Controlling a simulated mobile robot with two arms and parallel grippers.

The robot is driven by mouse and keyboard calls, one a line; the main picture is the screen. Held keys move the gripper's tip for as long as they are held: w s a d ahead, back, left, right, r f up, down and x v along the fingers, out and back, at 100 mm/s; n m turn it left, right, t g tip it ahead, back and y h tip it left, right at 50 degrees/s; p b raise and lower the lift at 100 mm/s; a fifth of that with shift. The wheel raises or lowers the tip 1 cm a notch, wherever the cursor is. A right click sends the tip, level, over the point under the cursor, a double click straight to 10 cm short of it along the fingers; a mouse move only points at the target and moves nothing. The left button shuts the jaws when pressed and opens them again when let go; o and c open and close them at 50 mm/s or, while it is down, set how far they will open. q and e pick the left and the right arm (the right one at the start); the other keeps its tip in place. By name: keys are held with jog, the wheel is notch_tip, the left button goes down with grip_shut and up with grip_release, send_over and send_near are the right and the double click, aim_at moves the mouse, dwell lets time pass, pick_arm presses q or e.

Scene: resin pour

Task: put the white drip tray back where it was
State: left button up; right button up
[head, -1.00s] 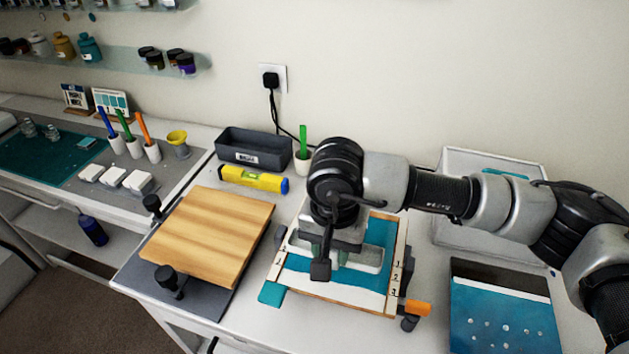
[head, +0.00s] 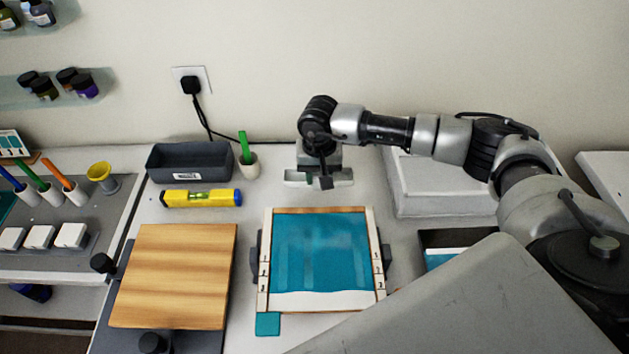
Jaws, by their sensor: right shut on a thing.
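The white drip tray (head: 342,177) is a small, pale, shallow tray at the back of the table, near the wall and behind the framed teal panel (head: 321,245). My right gripper (head: 319,181) points down over it and is shut on it. The gripper hides the tray's middle, and I cannot tell whether the tray touches the table. My left gripper is not in view.
A green tool in a white cup (head: 248,166), a dark grey bin (head: 190,162) and a yellow level (head: 201,198) stand left of the tray. A wooden board (head: 175,275) lies front left. A white box (head: 440,190) stands to the right.

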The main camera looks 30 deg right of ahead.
aim_at(318, 186)
notch_tip(318, 186, down, 4)
jog(key=shift+w+a+p, duration=0.1)
jog(key=shift+a+p, duration=0.05)
jog(key=shift+p, duration=0.5)
jog(key=shift+f, duration=0.2)
jog(key=shift+f, duration=0.1)
jog(key=shift+f+b, duration=0.15)
jog(key=shift+b, duration=0.15)
jog(key=o, duration=1)
jog(key=shift+r, duration=0.2)
